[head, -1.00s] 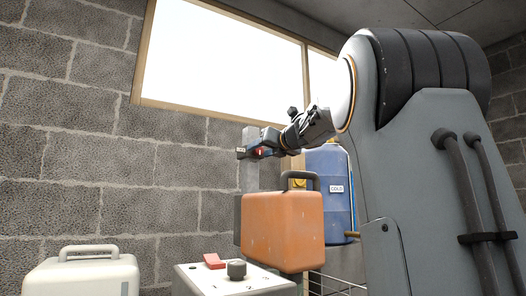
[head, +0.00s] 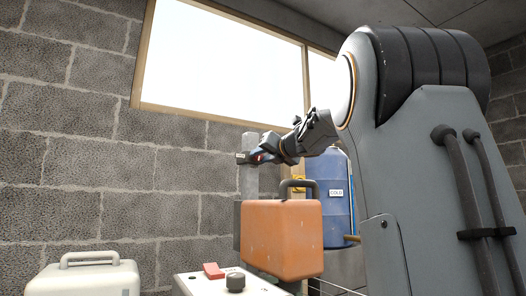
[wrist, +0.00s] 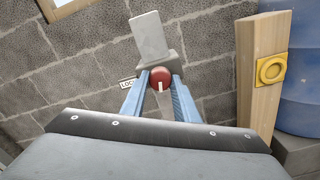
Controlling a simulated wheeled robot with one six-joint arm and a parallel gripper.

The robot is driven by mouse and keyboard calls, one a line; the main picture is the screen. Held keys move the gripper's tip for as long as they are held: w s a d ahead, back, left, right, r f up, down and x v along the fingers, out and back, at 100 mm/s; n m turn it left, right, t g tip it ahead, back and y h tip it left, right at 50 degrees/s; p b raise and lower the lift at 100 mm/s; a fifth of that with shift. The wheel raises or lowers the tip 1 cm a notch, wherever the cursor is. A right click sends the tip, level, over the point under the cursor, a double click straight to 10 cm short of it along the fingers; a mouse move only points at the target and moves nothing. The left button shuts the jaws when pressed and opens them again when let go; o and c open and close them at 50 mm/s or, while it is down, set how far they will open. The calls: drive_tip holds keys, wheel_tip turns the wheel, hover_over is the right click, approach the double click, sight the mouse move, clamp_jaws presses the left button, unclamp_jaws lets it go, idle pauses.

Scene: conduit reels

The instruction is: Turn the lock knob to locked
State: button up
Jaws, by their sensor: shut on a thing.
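The lock knob is a round red knob (wrist: 160,75) with a white pointer mark, on a grey post (wrist: 149,36). In the wrist view it sits between the two blue fingers of my gripper (wrist: 160,82), which are shut on it from both sides. The white mark points toward the bottom of the wrist picture. A small white label (wrist: 127,83), partly hidden by the left finger, reads "LOC" at the left of the knob. In the head view my gripper (head: 258,157) is at the grey post (head: 249,181), and only a bit of red shows there.
An orange case (head: 281,240) stands below my gripper. A white box with a red block (head: 213,271) and a dark knob (head: 235,282) is in front. A blue barrel (head: 337,180) is behind right. In the wrist view a wooden post (wrist: 260,75) stands right of the knob.

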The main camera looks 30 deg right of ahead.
drive_tip(key=m+p, duration=1.5)
drive_tip(key=p, duration=0.2)
drive_tip(key=shift+m, duration=0.4)
drive_tip(key=o, duration=1.1)
drive_tip(key=shift+c, duration=0.2)
